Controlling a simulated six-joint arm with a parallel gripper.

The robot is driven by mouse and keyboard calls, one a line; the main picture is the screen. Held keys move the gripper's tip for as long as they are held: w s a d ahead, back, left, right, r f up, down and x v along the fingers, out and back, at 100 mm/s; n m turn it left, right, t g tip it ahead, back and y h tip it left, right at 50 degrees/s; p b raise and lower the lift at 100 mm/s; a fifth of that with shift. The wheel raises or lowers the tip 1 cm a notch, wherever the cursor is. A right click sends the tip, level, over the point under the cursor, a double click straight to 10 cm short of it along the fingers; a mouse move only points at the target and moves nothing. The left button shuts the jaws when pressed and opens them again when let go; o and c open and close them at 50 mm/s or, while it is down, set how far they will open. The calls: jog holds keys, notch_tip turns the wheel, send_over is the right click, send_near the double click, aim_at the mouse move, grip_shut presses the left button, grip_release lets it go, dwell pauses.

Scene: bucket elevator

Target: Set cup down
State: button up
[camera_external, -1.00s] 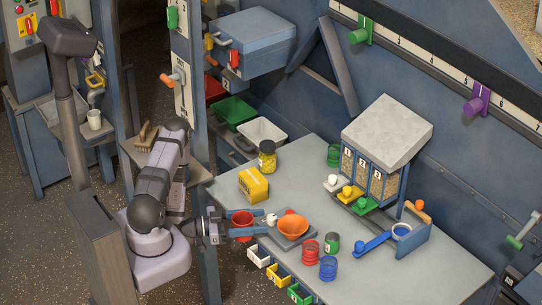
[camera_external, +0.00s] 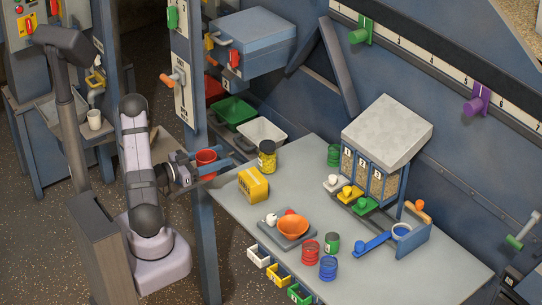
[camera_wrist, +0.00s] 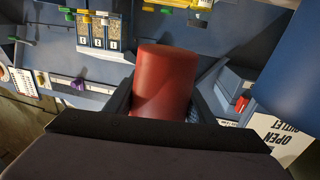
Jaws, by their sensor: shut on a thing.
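A red cup (camera_external: 206,158) is held between the two fingers of my gripper (camera_external: 225,160), which is shut on it. In the external view the cup looks upright, in the air near the blue post and beyond the table's left corner. In the wrist view the red cup (camera_wrist: 165,82) fills the middle, with a dark finger on each side. Its contents cannot be seen. The grey worktable (camera_external: 350,285) lies to the right and front of my gripper.
A yellow-filled jar (camera_external: 267,160) and a yellow box (camera_external: 253,184) stand near the table's left end. An orange bowl (camera_external: 292,228) sits on a dark scale (camera_external: 277,238). Green (camera_external: 232,111) and white (camera_external: 260,132) bins stand behind. The blue post (camera_external: 203,235) is close to my arm.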

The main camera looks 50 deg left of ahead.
jog(key=s+a+r+n+y, duration=0.2)
jog(key=s+a+r+y, duration=0.25)
jog(key=a, duration=0.45)
jog(key=s+a+f+n+g+y+b, duration=0.1)
jog(key=s+a+f+n+y, duration=0.15)
jog(key=s+a+f, duration=0.4)
jog(key=s+a+f+n+y+b, duration=0.1)
jog(key=s+a+n+y, duration=0.15)
jog(key=s, duration=0.75)
jog(key=p, duration=0.5)
send_over(166, 160)
jog(key=a+x, duration=0.1)
jog(key=x, duration=0.3)
jog(key=shift+r+m, duration=0.25)
jog(key=shift+m, duration=0.05)
jog(key=shift+f+p, duration=0.1)
jog(key=shift+p, duration=0.2)
jog(key=shift+f+p, duration=0.55)
jog(key=shift+f, duration=1.1)
